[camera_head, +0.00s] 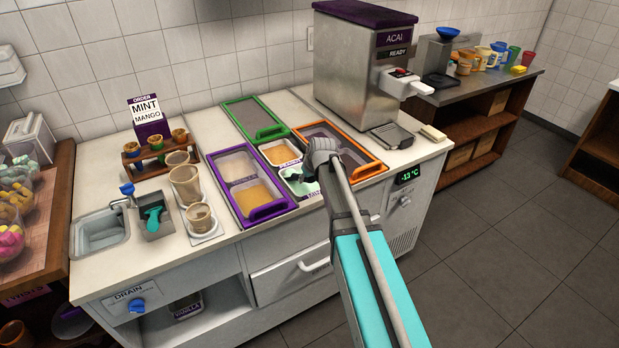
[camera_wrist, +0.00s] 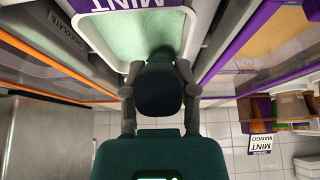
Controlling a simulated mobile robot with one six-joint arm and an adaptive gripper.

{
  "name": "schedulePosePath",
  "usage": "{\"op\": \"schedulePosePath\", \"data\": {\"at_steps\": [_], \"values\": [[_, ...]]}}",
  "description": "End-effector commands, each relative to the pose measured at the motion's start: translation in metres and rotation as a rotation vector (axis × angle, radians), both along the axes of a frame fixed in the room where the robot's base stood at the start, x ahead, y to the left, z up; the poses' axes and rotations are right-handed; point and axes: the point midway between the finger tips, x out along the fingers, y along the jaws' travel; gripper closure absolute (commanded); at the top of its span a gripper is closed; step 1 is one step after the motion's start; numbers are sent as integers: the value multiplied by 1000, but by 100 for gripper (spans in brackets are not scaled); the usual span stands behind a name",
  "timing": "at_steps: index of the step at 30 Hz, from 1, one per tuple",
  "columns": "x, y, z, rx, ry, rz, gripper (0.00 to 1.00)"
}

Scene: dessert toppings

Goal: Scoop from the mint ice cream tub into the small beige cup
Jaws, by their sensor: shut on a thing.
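The mint tub (camera_head: 291,176) sits in the counter's freezer well, partly hidden by my arm. In the wrist view, the tub (camera_wrist: 196,32) shows its pale green ice cream and "MINT" label, upside down. My gripper (camera_head: 318,160) is over the tub's right side. In the wrist view my gripper (camera_wrist: 159,80) is shut on a dark green scoop (camera_wrist: 160,92), whose far end reaches over the tub's near edge. Whether the scoop touches or carries ice cream is hidden. A small beige cup (camera_head: 200,219) stands upright on a white plate at the counter's front left.
Taller beige cups (camera_head: 186,184) stand behind the small cup. A teal scoop (camera_head: 153,215) rests in a metal holder beside the sink (camera_head: 100,232). Purple (camera_head: 268,210), green (camera_head: 271,132) and orange (camera_head: 369,171) frames edge the wells. The acai machine (camera_head: 360,75) stands behind at right.

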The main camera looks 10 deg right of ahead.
Motion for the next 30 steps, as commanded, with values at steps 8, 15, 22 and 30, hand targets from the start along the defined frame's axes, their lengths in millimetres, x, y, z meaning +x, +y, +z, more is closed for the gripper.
{"op": "schedulePosePath", "data": {"at_steps": [8, 15, 22, 30], "values": [[-5, -2, 8, 16, -52, -1, 100], [-8, -3, 19, 15, -50, -1, 100], [-11, -4, 30, 16, -50, -1, 100], [-14, -5, 43, 16, -50, -1, 100]]}}
